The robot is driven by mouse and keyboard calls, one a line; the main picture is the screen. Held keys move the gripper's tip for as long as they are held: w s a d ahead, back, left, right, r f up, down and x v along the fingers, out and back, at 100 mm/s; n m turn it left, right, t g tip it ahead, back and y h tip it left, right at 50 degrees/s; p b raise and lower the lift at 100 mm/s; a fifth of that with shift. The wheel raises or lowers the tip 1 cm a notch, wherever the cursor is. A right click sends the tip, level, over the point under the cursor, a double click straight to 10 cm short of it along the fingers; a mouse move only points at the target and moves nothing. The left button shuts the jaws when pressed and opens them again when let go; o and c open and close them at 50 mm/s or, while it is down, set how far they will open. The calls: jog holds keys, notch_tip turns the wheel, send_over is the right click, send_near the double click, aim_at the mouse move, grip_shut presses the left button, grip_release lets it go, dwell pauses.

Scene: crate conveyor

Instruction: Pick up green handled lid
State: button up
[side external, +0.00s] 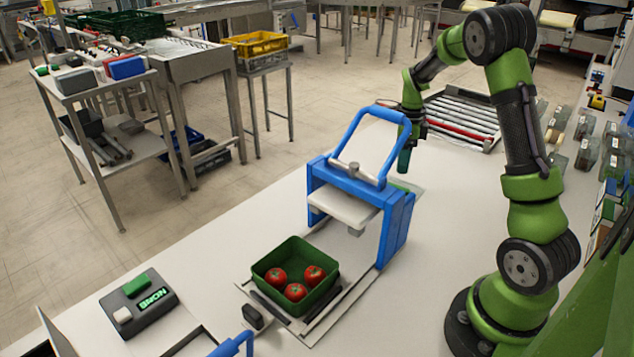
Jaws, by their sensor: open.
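I cannot clearly make out a green handled lid. A thin green edge (408,187) shows on the table just behind the blue press frame, mostly hidden by it; I cannot tell if it is the lid. My gripper (404,163) points down behind the upper right of the blue frame, above that green edge. It is open; no held thing shows between its fingers. A green crate (298,295) with 3 red tomatoes stands without a lid on the table in front of the press.
The blue press frame (395,232) with its raised handle stands between the crate and my gripper. A dark block with green lettering (140,305) lies at the lower left. A roller tray (462,120) is at the back.

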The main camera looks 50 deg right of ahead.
aim_at(398, 186)
notch_tip(398, 186, down, 8)
jog(key=shift+a+r, duration=0.1)
dwell(0.4)
grip_shut()
